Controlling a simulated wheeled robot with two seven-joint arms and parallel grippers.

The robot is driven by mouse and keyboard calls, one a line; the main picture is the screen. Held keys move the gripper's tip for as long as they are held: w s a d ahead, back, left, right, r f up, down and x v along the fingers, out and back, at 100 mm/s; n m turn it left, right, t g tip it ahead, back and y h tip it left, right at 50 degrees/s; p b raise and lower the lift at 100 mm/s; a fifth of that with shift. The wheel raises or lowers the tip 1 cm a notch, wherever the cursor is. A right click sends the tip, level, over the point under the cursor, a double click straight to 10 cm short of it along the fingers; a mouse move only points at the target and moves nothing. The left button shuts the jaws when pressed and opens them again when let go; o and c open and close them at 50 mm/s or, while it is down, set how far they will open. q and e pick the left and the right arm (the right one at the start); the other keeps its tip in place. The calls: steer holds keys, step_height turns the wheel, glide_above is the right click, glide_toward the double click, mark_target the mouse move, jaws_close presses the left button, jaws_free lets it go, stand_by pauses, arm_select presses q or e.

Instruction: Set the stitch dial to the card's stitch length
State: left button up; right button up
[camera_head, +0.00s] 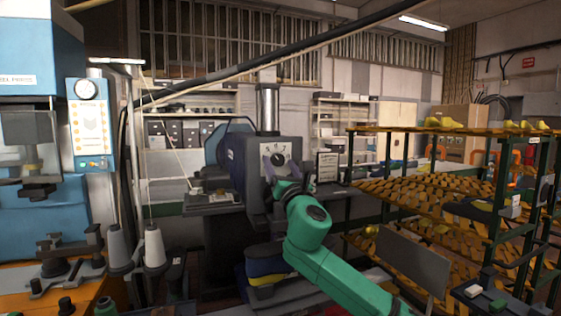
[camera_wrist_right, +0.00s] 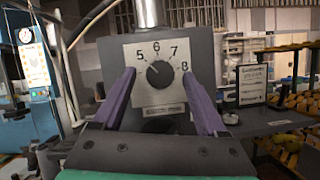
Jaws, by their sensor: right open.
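The stitch dial (camera_wrist_right: 159,74) is a dark round knob on a white plate marked 5, 6, 7 and 8. Its pale mark points up and left, seemingly between 5 and 6. The plate is on the front of a dark grey machine (camera_head: 258,150), also seen in the head view. My right gripper (camera_wrist_right: 158,76) is open, its purple fingers on either side of the dial; I cannot tell whether they touch the plate. It also shows in the head view (camera_head: 279,169). A framed white card (camera_wrist_right: 252,84) stands right of the machine; its text is too small to read. My left gripper is out of view.
Tiered racks (camera_head: 420,195) holding many yellow-brown shoe lasts stand at right. A blue press with a gauge panel (camera_head: 90,122) is at left, near thread cones (camera_head: 154,247). A hose or bar runs diagonally across the top of the view.

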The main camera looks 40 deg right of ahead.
jaws_close()
